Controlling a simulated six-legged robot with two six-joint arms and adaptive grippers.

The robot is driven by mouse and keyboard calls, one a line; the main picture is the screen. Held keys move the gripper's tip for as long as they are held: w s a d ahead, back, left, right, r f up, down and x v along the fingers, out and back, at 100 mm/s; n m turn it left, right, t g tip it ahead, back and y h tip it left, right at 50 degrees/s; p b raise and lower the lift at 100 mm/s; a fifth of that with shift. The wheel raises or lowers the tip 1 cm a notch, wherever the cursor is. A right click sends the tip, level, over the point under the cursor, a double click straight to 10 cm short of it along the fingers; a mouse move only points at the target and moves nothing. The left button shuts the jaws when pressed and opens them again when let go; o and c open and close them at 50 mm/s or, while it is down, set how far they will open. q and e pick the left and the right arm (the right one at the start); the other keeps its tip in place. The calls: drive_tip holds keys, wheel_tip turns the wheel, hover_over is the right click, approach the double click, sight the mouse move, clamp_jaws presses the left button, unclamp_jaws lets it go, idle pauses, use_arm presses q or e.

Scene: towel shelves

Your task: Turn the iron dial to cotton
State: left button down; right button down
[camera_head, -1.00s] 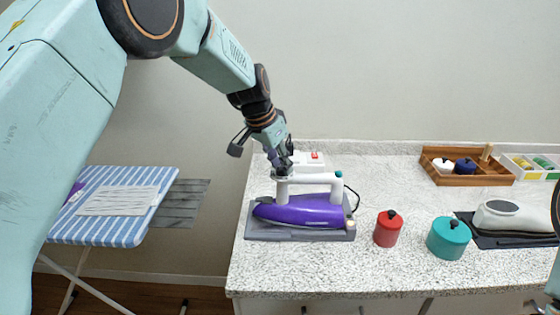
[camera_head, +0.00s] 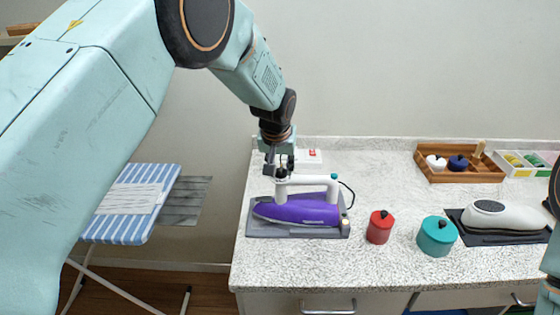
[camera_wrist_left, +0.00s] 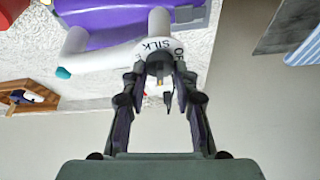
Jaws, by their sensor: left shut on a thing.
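A purple and white iron (camera_head: 298,210) lies on a grey rest (camera_head: 262,230) on the speckled counter. Its white handle (camera_head: 315,180) runs along the top. A white dial (camera_wrist_left: 150,47) with dark lettering sits at the handle's left end; SILK and part of another word show in the left wrist view. My left gripper (camera_head: 281,168) comes down from above onto this dial. In the wrist view the fingers (camera_wrist_left: 160,80) are closed around the dial's dark knob. The dial's other settings are hidden. My right gripper is out of view; only part of that arm shows at the right edge.
A red pot (camera_head: 380,228) and a teal pot (camera_head: 437,237) stand right of the iron. A white iron-like appliance (camera_head: 497,216) lies on a dark mat. A wooden tray (camera_head: 437,175) stands behind. A striped ironing board (camera_head: 130,222) is at the left.

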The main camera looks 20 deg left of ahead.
use_arm(q)
drive_tip(key=shift+d+n+y+b, duration=0.1)
drive_tip(key=shift+n+y+b, duration=0.25)
drive_tip(key=shift+n, duration=0.55)
drive_tip(key=c, duration=1)
unclamp_jaws()
drive_tip(key=v, duration=1.2)
